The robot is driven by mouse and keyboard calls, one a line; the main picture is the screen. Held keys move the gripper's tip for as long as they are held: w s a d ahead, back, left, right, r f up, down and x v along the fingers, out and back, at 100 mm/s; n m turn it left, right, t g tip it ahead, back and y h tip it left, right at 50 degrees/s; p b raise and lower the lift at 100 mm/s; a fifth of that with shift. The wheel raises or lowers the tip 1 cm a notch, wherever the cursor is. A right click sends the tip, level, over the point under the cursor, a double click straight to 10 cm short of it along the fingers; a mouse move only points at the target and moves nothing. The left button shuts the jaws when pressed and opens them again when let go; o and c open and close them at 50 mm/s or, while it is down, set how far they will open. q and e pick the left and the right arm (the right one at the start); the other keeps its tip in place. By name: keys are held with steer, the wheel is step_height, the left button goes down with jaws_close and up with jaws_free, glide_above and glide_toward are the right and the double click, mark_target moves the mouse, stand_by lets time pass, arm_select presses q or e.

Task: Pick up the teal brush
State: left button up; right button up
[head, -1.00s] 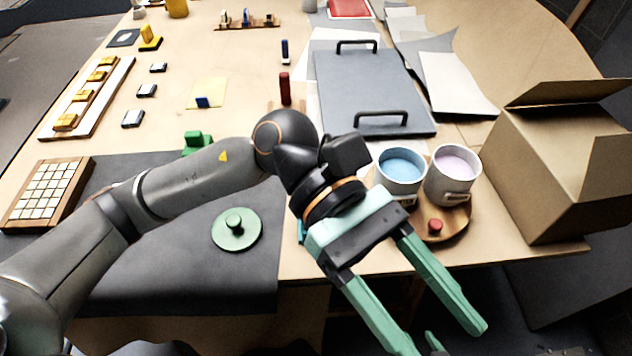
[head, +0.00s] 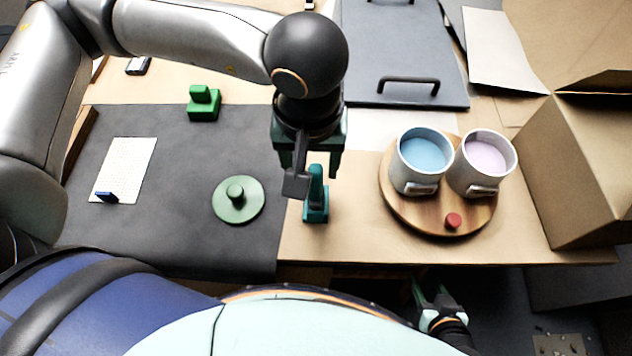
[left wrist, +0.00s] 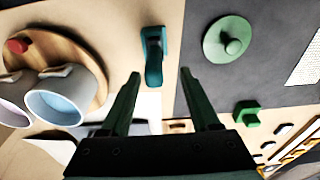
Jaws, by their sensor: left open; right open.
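The teal brush (head: 316,205) stands on the bare tan tabletop, just right of the dark mat, its handle pointing up. My left gripper (head: 315,172) points down above it, open and empty, partly in front of the handle. In the left wrist view the brush (left wrist: 152,48) shows beyond and between the two open fingertips (left wrist: 161,73), nearer the left finger. I cannot tell whether a finger touches it. My right gripper (head: 432,292) is low, past the table's front edge, open and away from the brush.
A round wooden tray (head: 400,208) with a blue-filled cup (head: 408,178), a lilac-filled cup (head: 472,180) and a red knob is right of the brush. A green knobbed disc (head: 238,212) lies on the mat (head: 180,240) to the left. A cardboard box (head: 570,170) stands far right.

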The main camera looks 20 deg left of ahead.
mark_target(316, 187)
arm_select(q)
steer(key=shift+w+d+f+p, duration=0.15)
steer(key=shift+f+p, duration=0.15)
steer(key=shift+f, duration=1.4)
steer(key=shift+d+f+p, duration=0.1)
steer(key=shift+f+p, duration=0.2)
steer(key=shift+f, duration=1.4)
jaws_close()
